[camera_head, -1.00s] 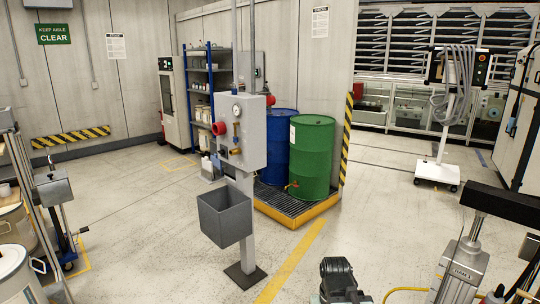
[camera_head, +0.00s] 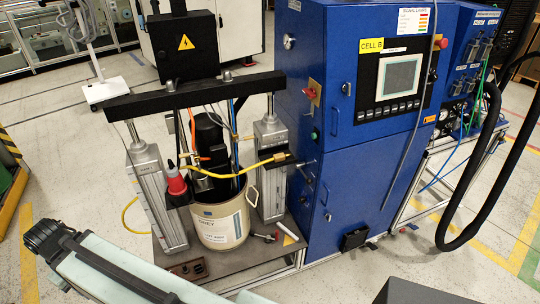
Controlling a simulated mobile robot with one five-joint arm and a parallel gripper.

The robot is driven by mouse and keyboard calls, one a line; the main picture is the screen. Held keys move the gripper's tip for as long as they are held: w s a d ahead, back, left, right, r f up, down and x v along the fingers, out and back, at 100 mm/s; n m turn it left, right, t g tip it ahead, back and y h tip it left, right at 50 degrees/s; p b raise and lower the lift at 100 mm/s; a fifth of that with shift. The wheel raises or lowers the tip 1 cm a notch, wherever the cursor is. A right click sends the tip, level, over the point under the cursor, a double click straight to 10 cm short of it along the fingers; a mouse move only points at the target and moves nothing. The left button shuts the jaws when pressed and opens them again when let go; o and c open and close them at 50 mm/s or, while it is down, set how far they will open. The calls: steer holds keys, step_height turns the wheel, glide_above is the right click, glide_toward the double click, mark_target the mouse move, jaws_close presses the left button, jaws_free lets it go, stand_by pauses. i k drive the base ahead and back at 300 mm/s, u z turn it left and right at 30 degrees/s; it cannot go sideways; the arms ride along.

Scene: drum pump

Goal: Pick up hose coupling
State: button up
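A yellow hose (camera_head: 222,176) runs across the drum pump to a brass end fitting (camera_head: 281,158), which rests on a small dark bracket on the right-hand column. This fitting looks like the hose coupling, but it is small in the picture. The hose passes in front of the pump's black cylinder, above a cream drum labelled GREY (camera_head: 222,224). My pale arm link and a dark joint cross the lower left corner, apart from the pump. I cannot make out gripper fingers there, and my gripper does not show.
The pump's two silver columns (camera_head: 158,200) and black crossbeam (camera_head: 195,95) frame the drum. A blue control cabinet (camera_head: 335,190) stands close on the right.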

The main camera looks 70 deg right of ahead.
mark_target(279, 157)
steer(key=z, duration=0.05)
steer(key=k, duration=0.25)
steer(key=z, duration=3.35)
steer(key=k, duration=1)
steer(key=u, duration=0.9)
steer(key=i, duration=1)
steer(key=z, duration=0.05)
steer(key=k, duration=0.35)
steer(key=u, duration=0.05)
